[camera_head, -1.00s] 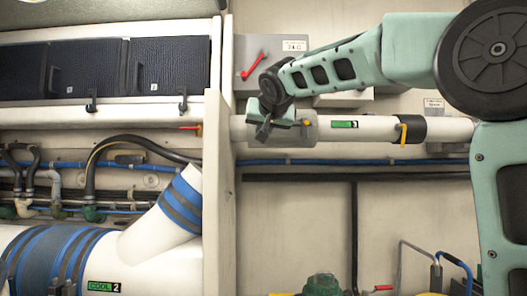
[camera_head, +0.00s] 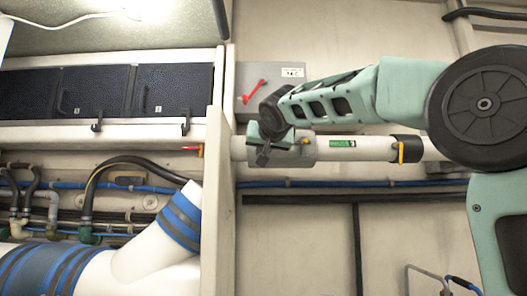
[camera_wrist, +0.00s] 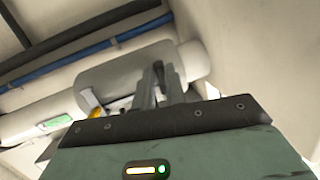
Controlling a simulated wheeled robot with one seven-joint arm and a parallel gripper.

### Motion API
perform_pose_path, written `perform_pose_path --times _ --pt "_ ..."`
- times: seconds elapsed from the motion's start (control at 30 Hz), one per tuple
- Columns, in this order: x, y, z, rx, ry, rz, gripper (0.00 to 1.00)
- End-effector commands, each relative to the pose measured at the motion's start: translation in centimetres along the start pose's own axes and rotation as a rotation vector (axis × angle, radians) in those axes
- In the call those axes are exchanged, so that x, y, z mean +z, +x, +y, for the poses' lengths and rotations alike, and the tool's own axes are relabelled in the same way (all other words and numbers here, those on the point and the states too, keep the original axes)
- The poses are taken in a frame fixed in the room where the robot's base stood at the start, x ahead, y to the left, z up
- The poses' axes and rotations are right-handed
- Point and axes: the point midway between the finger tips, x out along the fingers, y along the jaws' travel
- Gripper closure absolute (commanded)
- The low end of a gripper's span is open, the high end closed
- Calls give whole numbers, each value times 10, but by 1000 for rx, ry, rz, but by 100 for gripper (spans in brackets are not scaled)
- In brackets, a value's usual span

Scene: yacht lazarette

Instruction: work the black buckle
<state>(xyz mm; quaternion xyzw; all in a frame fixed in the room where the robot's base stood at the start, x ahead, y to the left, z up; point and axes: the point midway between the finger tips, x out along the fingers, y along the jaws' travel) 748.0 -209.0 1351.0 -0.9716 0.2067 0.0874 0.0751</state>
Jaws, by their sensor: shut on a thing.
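My gripper (camera_head: 264,152) is at the left part of a white horizontal pipe (camera_head: 365,149), against its grey sleeve (camera_head: 303,149). In the wrist view its two grey fingers (camera_wrist: 160,82) stand close together in front of the sleeve (camera_wrist: 115,75). A small yellow part shows beside the sleeve.
A black band with a yellow lever (camera_head: 401,152) sits farther right on the pipe. A grey panel with a red handle (camera_head: 254,91) is above my gripper. A white upright partition (camera_head: 217,200) stands close on the left. Blue and black lines run below the pipe.

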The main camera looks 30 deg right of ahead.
Motion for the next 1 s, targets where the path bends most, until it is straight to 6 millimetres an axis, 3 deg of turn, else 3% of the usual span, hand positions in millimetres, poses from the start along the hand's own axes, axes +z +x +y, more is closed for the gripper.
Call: perform_pose_path --times 0.03,0.07,0.13,0.43,0.57,1.0 --pt "0 0 0 0 -1 0 100" --pt "0 0 0 0 -1 -1 85" --pt "0 0 0 1 -1 -1 66" --pt "0 -1 0 0 0 -1 66" --pt "0 -11 0 -1 0 1 66" --pt "0 -107 0 -1 0 3 66"
